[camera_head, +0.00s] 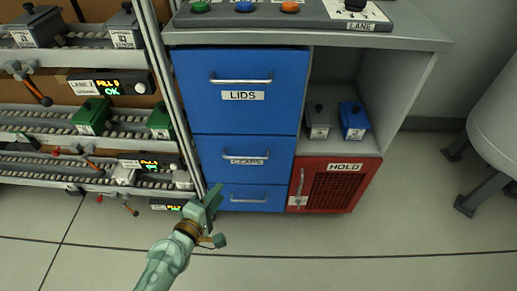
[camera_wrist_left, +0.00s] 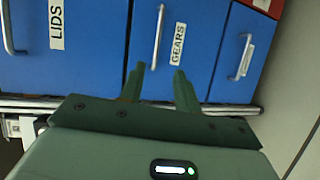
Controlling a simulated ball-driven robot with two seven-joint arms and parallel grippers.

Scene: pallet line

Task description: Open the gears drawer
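The gears drawer (camera_head: 270,156) is the middle of three blue drawers and looks shut. Its label reads GEARS in the left wrist view, where the drawer front (camera_wrist_left: 200,40) fills the upper middle. Its silver bar handle (camera_wrist_left: 158,35) is upright in that view, just beyond the fingertips. My left gripper (camera_head: 214,196) is in front of the lower left of the drawer stack in the head view. In the left wrist view its two green fingers (camera_wrist_left: 158,69) are apart, with nothing between them, pointing at the handle end. I cannot tell if they touch it. My right gripper is not in view.
The LIDS drawer (camera_head: 238,112) is above and another blue drawer (camera_head: 265,203) below. A red HOLD door (camera_head: 336,187) stands to the right. Conveyor lanes (camera_head: 60,118) with levers and bins are close on the left. The floor (camera_head: 330,245) in front is clear.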

